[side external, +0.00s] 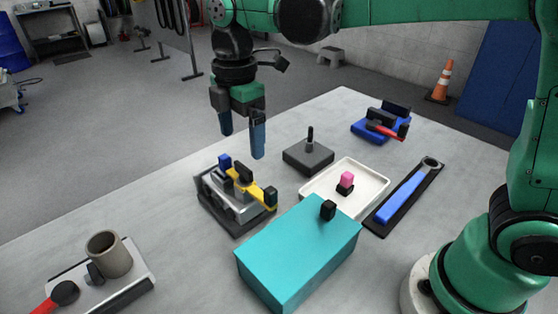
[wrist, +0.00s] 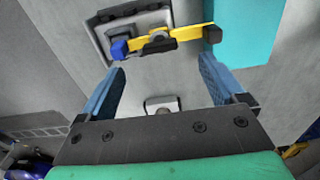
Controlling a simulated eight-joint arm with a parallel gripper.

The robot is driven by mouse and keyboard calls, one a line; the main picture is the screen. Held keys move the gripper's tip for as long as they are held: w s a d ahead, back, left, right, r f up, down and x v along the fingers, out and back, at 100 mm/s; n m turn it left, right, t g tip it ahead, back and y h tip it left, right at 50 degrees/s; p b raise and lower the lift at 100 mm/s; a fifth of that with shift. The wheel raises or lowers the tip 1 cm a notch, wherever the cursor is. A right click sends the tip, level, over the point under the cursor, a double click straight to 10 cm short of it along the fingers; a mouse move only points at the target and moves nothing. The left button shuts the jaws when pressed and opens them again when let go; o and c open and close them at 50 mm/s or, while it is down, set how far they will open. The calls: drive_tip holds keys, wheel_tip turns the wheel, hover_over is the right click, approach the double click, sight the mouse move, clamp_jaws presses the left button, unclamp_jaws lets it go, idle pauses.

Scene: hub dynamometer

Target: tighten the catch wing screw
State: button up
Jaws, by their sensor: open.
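A grey metal fixture (side external: 232,205) stands on the table, left of centre. A yellow bar (side external: 262,194) lies across it, with a black wing-shaped part (side external: 244,173) and a blue block (side external: 224,161) on top. I cannot tell for sure which part is the catch wing screw. In the wrist view the yellow bar (wrist: 187,38) crosses the top, with the blue end (wrist: 119,48) at its left and a black part (wrist: 150,49) along it. My gripper (side external: 242,142) points down with blue fingers apart and empty, above the table near the fixture, touching nothing.
A teal box (side external: 295,250) with a black knob stands right of the fixture. Behind are a dark block with a post (side external: 308,157), a white tray (side external: 374,187) with a pink-topped piece, a blue-handled wrench (side external: 404,196) and a blue clamp (side external: 366,126).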

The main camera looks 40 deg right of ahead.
sight(243, 166)
drive_tip(key=shift+a+f, duration=0.1)
drive_tip(key=shift+f, duration=2.75)
drive_tip(key=c, duration=1.3)
